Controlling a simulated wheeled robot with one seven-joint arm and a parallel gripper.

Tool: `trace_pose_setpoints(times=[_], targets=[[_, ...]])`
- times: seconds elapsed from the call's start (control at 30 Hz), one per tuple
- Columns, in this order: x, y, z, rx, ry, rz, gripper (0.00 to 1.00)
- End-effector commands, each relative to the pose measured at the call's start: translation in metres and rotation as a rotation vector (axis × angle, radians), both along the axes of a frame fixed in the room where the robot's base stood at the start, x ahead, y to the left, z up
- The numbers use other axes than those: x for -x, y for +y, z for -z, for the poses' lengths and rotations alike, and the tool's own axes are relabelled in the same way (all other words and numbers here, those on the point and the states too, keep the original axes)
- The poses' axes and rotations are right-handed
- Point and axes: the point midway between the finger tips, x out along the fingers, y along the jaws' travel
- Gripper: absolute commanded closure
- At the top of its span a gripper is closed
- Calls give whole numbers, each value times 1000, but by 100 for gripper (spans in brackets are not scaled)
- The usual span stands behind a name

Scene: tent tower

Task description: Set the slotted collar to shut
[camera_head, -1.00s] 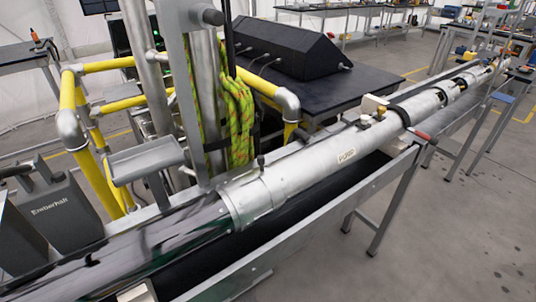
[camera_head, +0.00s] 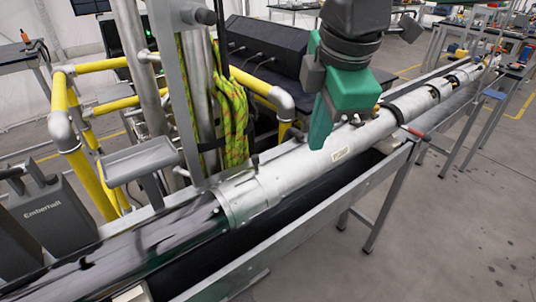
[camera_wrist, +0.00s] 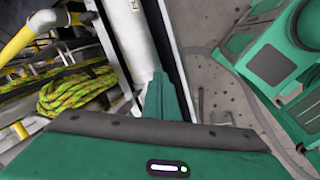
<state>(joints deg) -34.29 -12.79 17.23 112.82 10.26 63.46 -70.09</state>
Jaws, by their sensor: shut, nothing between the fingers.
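A silver collar (camera_head: 243,200) sits around the long silver tube (camera_head: 295,168), where the clear section begins. A small dark knob (camera_head: 255,160) stands up from it. I cannot make out its slot or its setting at this size. My green gripper (camera_head: 318,143) points down over the tube, to the right of the collar, near a small printed label (camera_head: 341,153) on the tube. In the wrist view the closed fingers (camera_wrist: 158,84) reach toward the tube (camera_wrist: 130,40) with nothing between them. I cannot tell whether they touch it. The collar is not clear in the wrist view.
A metal rail frame (camera_head: 375,185) runs along the tube's near side. Behind the collar stand an upright metal post, a green-yellow rope coil (camera_head: 231,120) and yellow pipe rails (camera_head: 85,150). A grey tray (camera_head: 140,160) juts out at left. Open floor (camera_head: 450,230) lies at right.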

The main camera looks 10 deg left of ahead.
Motion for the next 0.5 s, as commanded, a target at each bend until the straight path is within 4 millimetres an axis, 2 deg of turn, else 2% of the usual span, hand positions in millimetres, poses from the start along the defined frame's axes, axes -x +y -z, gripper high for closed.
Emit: trace_pose_setpoints(times=[0.03, 0.1, 0.2, 0.37, 0.5], targets=[[12, 22, -6, 4, -11, -95, 100], [24, 42, -12, 9, -26, -194, 100], [34, 58, -16, 15, -37, -277, 100], [36, 65, -10, 18, -42, -309, 100], [31, 67, 10, 20, -40, -305, 100]])
